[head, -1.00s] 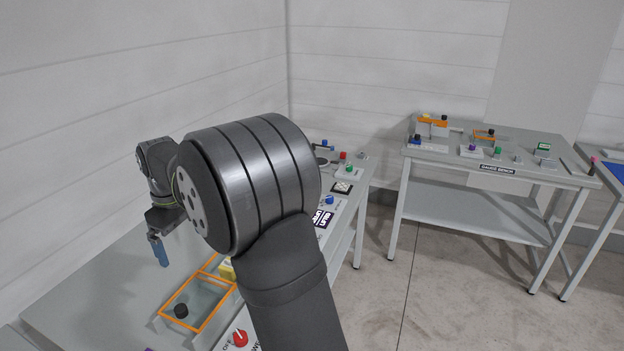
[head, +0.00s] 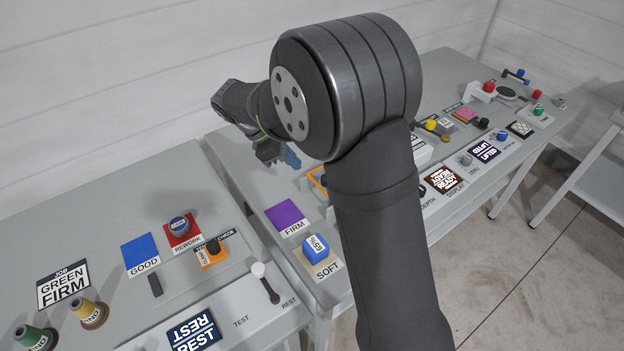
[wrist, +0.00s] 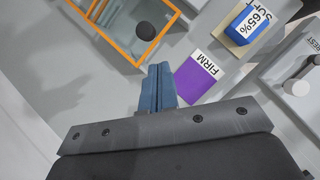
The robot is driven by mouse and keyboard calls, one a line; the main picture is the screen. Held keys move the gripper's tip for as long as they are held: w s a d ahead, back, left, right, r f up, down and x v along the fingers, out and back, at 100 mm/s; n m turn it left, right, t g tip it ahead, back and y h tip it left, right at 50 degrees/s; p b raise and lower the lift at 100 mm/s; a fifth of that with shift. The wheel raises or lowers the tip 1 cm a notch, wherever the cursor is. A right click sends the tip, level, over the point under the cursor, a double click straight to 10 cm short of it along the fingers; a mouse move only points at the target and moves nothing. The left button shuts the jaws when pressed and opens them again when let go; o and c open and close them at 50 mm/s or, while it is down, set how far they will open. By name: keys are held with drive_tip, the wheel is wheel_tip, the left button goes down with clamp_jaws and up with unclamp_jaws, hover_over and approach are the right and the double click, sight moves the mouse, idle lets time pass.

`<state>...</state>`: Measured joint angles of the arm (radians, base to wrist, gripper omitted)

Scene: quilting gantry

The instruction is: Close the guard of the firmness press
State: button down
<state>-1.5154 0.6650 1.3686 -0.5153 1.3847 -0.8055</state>
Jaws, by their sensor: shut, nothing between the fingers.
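An orange-framed clear panel, which looks like the press guard (wrist: 118,46), is at the top of the wrist view. A black knob (wrist: 146,30) shows inside its outline. In the head view my arm hides most of it; only an orange corner (head: 318,181) shows. I cannot tell whether the guard is open or closed. My gripper (wrist: 157,72) is shut and empty, its blue fingers together, apart from the frame's near corner in the wrist view. In the head view my gripper (head: 292,157) is over the bench, left of the orange corner.
The purple FIRM pad (head: 287,218) and a blue 65% block (head: 315,246) by the SOFT label are near the guard. A white-knobbed lever (head: 265,282) stands by TEST and REST. Several spools, pads and controls crowd the benches. A wall runs behind.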

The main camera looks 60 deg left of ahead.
drive_tip(key=s+f+n+t, duration=0.2)
drive_tip(key=s+n+t, duration=0.15)
drive_tip(key=s, duration=0.25)
drive_tip(key=w+d+f+n+y, duration=0.1)
drive_tip(key=w+f, duration=0.5)
drive_tip(key=w, duration=0.4)
drive_tip(key=shift+w+d+f, duration=0.15)
drive_tip(key=shift+d+f, duration=0.15)
drive_tip(key=shift+f, duration=0.05)
drive_tip(key=shift+g, duration=0.25)
drive_tip(key=w, duration=1.4)
drive_tip(key=shift+w, duration=0.55)
drive_tip(key=shift+w+r, duration=0.1)
